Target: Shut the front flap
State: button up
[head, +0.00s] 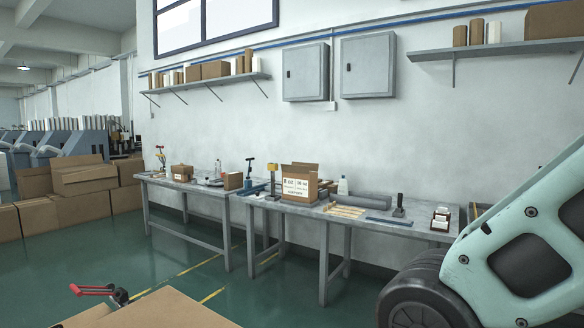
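A brown cardboard carton (299,186) with a white printed label stands on the grey workbench, and its top flaps look raised. At the bottom edge of the head view, part of another cardboard surface (165,311) shows, cut off by the frame. I cannot tell whether it is a flap or a box top. I cannot make out which flap is the front flap. My gripper is not in view.
Two grey workbenches (392,229) run along the wall with small tools and boxes on them. A red-handled tool (92,290) shows at the lower left. Large cartons (83,179) stand on the floor at the left. Green floor (190,262) is open before the benches.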

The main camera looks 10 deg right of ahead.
aim_at(286, 168)
jog(key=i+l+z, duration=0.65)
jog(key=i, duration=0.3)
jog(key=i+l+z, duration=0.1)
jog(key=i+l, duration=0.15)
jog(key=i+l+z, duration=0.1)
jog(key=i, duration=0.4)
jog(key=i+j+u, duration=0.15)
jog(key=i+u, duration=0.7)
jog(key=i+l+u, duration=0.2)
jog(key=i+u, duration=0.6)
jog(key=i, duration=0.6)
